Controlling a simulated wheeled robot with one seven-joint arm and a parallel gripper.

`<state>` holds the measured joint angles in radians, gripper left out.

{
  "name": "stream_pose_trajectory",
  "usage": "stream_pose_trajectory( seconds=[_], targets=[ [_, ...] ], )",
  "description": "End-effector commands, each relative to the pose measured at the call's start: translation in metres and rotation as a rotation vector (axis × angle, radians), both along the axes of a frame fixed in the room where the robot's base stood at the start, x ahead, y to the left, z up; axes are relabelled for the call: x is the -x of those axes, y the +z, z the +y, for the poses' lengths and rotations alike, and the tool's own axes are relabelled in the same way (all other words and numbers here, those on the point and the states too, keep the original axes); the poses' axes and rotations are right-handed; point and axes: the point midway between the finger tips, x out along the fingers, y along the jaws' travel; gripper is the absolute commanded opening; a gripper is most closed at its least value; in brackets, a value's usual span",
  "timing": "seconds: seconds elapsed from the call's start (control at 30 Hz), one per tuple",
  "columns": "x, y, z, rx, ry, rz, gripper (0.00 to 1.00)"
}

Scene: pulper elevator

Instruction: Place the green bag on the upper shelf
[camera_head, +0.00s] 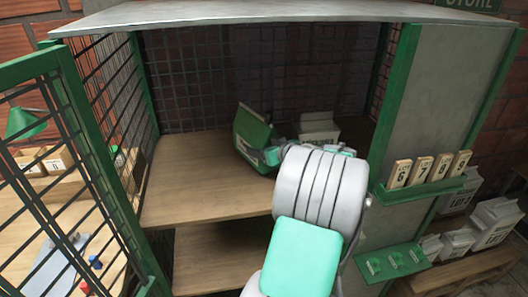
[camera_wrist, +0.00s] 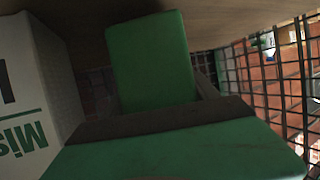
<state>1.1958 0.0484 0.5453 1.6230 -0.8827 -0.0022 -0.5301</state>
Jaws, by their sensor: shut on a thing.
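The green bag (camera_head: 254,132), with a dark band, is inside the cage cabinet, over the upper shelf (camera_head: 205,185) and tilted to the left. My gripper (camera_head: 272,155) is shut on the bag at its right side; my arm partly hides the grip. In the wrist view the green bag (camera_wrist: 185,155) fills the lower middle, with its dark band across it. I cannot tell whether the bag's underside touches the shelf boards. The fingertips are not clear in the wrist view.
A white package (camera_head: 320,128) stands behind my gripper on the upper shelf; its printed side (camera_wrist: 25,110) is close beside the bag. The shelf's left part is bare. A green mesh door (camera_head: 85,150) stands open at left. Numbered wooden tags (camera_head: 420,170) sit at right.

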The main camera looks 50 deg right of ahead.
Motion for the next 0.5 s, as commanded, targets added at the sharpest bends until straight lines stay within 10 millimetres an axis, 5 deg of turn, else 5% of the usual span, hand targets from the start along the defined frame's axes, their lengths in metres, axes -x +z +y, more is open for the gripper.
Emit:
stream_pose_trajectory(
  seconds=[0.13,0.47,0.5],
  targets=[
    [0.001,-0.018,0.0,-0.001,-0.002,-0.001,0.0],
    [0.001,-0.024,0.0,0.001,-0.001,-0.002,0.0],
    [0.001,-0.025,0.0,-0.002,-0.001,0.002,0.7]
  ],
)
